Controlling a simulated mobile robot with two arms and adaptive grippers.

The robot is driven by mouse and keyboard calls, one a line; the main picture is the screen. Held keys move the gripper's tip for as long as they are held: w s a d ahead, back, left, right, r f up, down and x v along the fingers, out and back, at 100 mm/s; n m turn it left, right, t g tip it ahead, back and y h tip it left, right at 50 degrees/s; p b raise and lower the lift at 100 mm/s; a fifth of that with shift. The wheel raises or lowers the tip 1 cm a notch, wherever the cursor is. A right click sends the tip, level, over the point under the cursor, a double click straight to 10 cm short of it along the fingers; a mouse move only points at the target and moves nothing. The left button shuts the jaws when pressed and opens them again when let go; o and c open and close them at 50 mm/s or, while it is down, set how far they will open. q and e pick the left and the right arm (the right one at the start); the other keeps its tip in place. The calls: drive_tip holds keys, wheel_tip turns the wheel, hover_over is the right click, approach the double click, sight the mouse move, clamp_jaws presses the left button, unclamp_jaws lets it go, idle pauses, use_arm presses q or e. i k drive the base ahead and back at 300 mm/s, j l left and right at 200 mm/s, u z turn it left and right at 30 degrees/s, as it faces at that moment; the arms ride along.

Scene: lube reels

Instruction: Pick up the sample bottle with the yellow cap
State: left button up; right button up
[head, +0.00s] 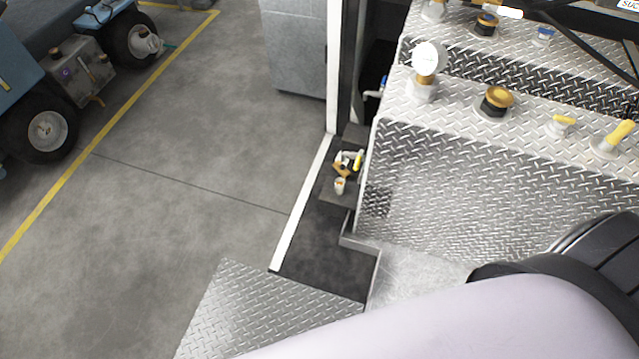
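No bottle with a yellow cap can be made out for certain. A small dark ledge (338,198) beside the diamond-plate cabinet holds a cluster of small items. Among them are a yellow piece (358,161), an orange-brown piece (341,170) and a small whitish container (340,185). They are too small to identify. A pale arm link of mine crosses the bottom right, with a dark joint at the right edge. Neither of my grippers is in view.
A metal plate (262,310) lies at lower centre. Grey floor (180,190) is open at left, beside a wheeled blue vehicle (118,18).

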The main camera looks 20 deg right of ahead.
sight(339, 182)
drive_tip(key=i+j, duration=0.25)
drive_tip(key=i, duration=0.15)
drive_tip(key=i+j+u, duration=0.1)
drive_tip(key=i+j, duration=0.2)
drive_tip(key=i, duration=0.15)
drive_tip(key=i+j, duration=0.25)
drive_tip(key=i, duration=0.15)
drive_tip(key=i+j+u, duration=0.1)
drive_tip(key=i+j, duration=0.15)
drive_tip(key=i, duration=0.2)
drive_tip(key=i+z, duration=0.6)
drive_tip(key=z, duration=0.25)
drive_tip(key=i+j+z, duration=0.15)
drive_tip(key=i+z, duration=0.25)
drive_tip(key=i+j+z, duration=0.15)
drive_tip(key=z, duration=0.25)
drive_tip(key=j, duration=0.1)
